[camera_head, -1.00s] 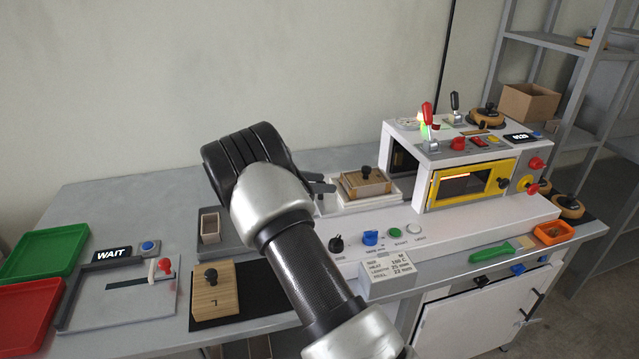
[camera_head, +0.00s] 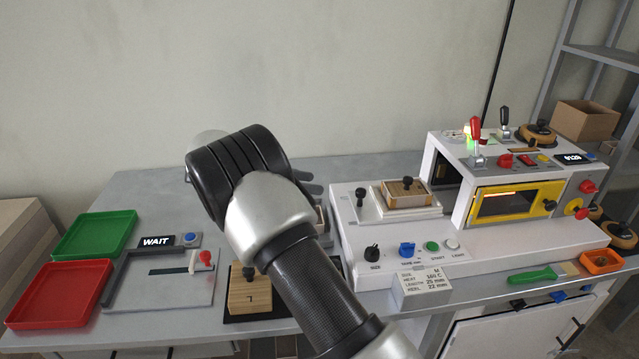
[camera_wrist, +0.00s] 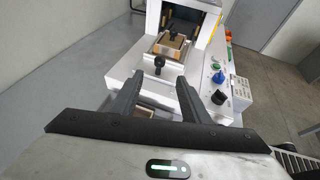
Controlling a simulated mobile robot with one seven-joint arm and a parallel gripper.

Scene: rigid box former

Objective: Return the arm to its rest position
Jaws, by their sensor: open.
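My gripper (camera_wrist: 155,97) shows in the wrist view with its two dark fingers apart and nothing between them. In the head view my arm rises from the bottom right, and its black wrist hides most of the gripper. The gripper is above the bench, to the left of the white forming machine (camera_head: 480,240). A wooden block with a black knob (camera_head: 405,192) sits on the machine's white plate, apart from the gripper. It also shows in the wrist view (camera_wrist: 171,46), beyond the fingers.
A green tray (camera_head: 95,236) and a red tray (camera_head: 60,294) lie at the left, next to a grey fixture (camera_head: 160,292) and a WAIT display (camera_head: 158,242). A wooden block marked L (camera_head: 250,294) is on a black mat. The bench behind the arm is clear.

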